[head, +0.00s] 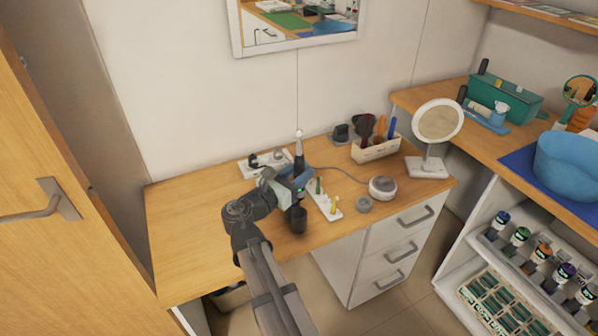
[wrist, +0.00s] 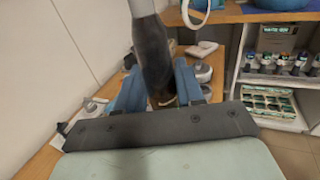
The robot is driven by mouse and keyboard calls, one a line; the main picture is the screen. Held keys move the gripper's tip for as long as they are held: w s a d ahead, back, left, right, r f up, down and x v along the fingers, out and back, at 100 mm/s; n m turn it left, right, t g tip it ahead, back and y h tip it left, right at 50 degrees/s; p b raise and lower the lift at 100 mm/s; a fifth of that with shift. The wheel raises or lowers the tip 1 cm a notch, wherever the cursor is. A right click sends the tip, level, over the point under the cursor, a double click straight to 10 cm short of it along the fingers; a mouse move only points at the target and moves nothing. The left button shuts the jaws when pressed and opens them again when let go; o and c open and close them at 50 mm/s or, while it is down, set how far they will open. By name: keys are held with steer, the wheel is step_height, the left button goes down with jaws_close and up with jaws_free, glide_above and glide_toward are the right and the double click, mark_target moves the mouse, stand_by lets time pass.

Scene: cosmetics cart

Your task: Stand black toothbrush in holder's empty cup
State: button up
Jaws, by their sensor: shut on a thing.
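The black toothbrush (head: 299,153) stands about upright in my gripper (head: 296,183), its pale tip upward. In the wrist view its thick dark handle (wrist: 153,55) is between the two blue fingers of my gripper (wrist: 160,90), which are shut on it. A narrow white holder (head: 333,213) lies on the desk just right of my gripper, with small green and yellow items standing in it. My gripper hides its left part, and I cannot tell which cup is empty. The lower end of the toothbrush is not clearly seen.
Behind is a white tray (head: 250,172) with dark items. To the right are a round white-grey device (head: 382,187), a small grey puck (head: 364,205), a cream caddy (head: 374,152) and a mirror (head: 437,122). The left desk is clear.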

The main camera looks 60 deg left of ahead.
glide_above(298, 209)
steer(key=d, duration=0.2)
steer(key=shift+s+f, duration=0.2)
steer(key=shift+f, duration=1.15)
steer(key=shift+s+f, duration=0.2)
steer(key=shift+f, duration=1.1)
steer(key=shift+f, duration=4)
steer(key=o, duration=1.2)
steer(key=v, duration=1.4)
steer(key=shift+w+f, duration=0.1)
